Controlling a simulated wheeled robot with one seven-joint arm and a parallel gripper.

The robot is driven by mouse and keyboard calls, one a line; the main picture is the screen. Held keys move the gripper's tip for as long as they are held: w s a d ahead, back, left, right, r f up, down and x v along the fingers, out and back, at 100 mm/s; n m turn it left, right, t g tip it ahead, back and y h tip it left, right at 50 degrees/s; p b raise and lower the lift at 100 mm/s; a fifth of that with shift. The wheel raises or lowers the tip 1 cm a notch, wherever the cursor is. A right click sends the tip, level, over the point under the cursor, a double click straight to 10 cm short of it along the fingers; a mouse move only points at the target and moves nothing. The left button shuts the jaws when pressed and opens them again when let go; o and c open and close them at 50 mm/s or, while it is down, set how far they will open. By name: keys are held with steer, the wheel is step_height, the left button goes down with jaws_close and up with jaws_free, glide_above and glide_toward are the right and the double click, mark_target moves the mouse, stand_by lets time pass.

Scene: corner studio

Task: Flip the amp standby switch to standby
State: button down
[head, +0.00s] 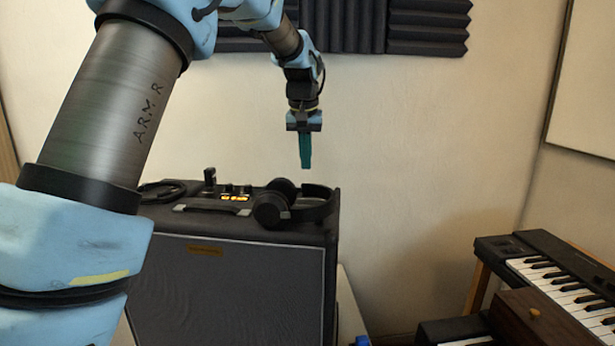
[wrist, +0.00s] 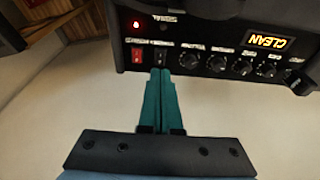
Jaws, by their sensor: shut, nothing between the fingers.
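The amp (head: 232,285) is a dark cabinet with a grille front, and its controls sit on top. The wrist view shows its control panel (wrist: 215,83) with two small rockers side by side, a red switch (wrist: 137,54) and a black switch (wrist: 160,55). The labels are too blurred to tell which is standby. My gripper (head: 305,166) hangs above the amp, pointing down, its teal fingers together and empty. In the wrist view the fingertips (wrist: 160,72) lie just below the black switch in the picture; I cannot tell whether they touch the panel.
A red light (wrist: 135,24) glows above the red switch. Headphones (head: 272,208) and a coiled cable (head: 163,190) rest on the amp top. A keyboard (head: 570,275) stands at right.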

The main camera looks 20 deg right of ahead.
steer(key=b+v, duration=0.1)
steer(key=v, duration=0.5)
steer(key=shift+s+a, duration=0.2)
steer(key=shift+s, duration=0.1)
steer(key=b, duration=0.2)
steer(key=w+t+b, duration=0.1)
steer(key=b, duration=0.1)
steer(key=shift+d+r+h, duration=0.2)
steer(key=shift+h, duration=0.1)
steer(key=shift+f, duration=0.1)
steer(key=p+x, duration=0.2)
steer(key=x, duration=1)
steer(key=shift+s+f+p, duration=0.1)
steer(key=shift+f+p, duration=0.15)
steer(key=shift+p, duration=0.05)
steer(key=shift+f, duration=0.7)
